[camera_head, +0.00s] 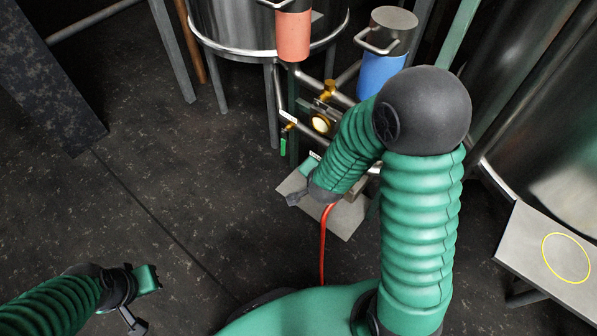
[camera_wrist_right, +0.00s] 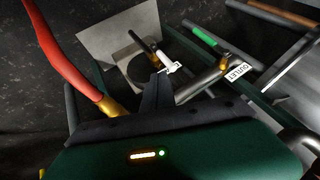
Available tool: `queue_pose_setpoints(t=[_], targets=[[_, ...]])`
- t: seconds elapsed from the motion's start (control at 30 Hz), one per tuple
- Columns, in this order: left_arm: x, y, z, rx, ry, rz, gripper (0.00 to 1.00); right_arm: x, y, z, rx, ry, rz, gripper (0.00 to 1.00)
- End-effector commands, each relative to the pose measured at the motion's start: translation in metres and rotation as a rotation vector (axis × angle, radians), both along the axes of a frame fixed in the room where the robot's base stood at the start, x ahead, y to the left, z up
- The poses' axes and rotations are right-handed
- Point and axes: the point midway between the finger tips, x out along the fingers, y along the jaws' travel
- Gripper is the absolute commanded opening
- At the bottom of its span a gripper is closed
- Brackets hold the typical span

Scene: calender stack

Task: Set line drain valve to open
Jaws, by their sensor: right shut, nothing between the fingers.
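The tag's text is too small to read. That gripper is shut and empty, its tips close to the valve; I cannot tell whether they touch. A green-handled valve (camera_wrist_right: 201,35) is farther right, by a pipe labelled OUTLET (camera_wrist_right: 238,71). In the head view, my right gripper (camera_head: 294,199) is low beside the piping, and the green handle (camera_head: 284,146) hangs down. My left gripper (camera_head: 147,302) is at lower left, far from the valves.
A red hose (camera_head: 323,245) runs from the piping over the floor. A grey plate (camera_head: 345,217) lies below the pipes. Steel tanks (camera_head: 262,25) stand behind, with an orange cylinder (camera_head: 293,37) and a blue one (camera_head: 379,73). The floor at left is clear.

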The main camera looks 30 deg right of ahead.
Motion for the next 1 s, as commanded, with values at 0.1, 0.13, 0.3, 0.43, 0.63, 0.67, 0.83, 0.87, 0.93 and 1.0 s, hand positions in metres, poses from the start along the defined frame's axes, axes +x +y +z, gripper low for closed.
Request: queue_pose_setpoints(t=[0.1, 0.13, 0.3, 0.43, 0.63, 0.67, 0.83, 0.87, 0.93, 1.0], targets=[[0.000, -0.002, -0.015, 0.002, 0.002, 0.000, 0.00, 0.009, -0.007, -0.020, 0.004, 0.003, -0.002, 0.00], [0.000, -0.002, -0.019, 0.002, 0.002, 0.000, 0.00, 0.012, -0.009, -0.026, 0.003, 0.002, -0.001, 0.00], [0.001, 0.000, -0.041, -0.003, 0.003, 0.003, 0.00, 0.032, -0.017, -0.053, -0.001, 0.003, 0.001, 0.00], [0.001, 0.000, -0.052, -0.003, 0.004, 0.005, 0.00, 0.044, -0.022, -0.067, -0.003, 0.002, 0.003, 0.00], [0.001, 0.000, -0.057, -0.004, 0.004, 0.006, 0.00, 0.051, -0.027, -0.075, -0.001, 0.003, 0.004, 0.00], [0.001, 0.000, -0.056, -0.004, 0.004, 0.006, 0.00, 0.052, -0.027, -0.075, -0.001, 0.003, 0.004, 0.00], [0.001, 0.000, -0.056, -0.005, 0.004, 0.006, 0.00, 0.052, -0.027, -0.074, -0.001, 0.003, 0.004, 0.00], [0.001, 0.000, -0.056, -0.005, 0.004, 0.006, 0.00, 0.052, -0.027, -0.074, -0.001, 0.003, 0.004, 0.00], [0.001, -0.001, -0.054, -0.005, 0.004, 0.006, 0.00, 0.052, -0.027, -0.073, -0.001, 0.003, 0.004, 0.00], [0.001, 0.000, -0.047, -0.005, 0.005, 0.006, 0.00, 0.056, -0.025, -0.070, -0.001, 0.003, 0.006, 0.00]])
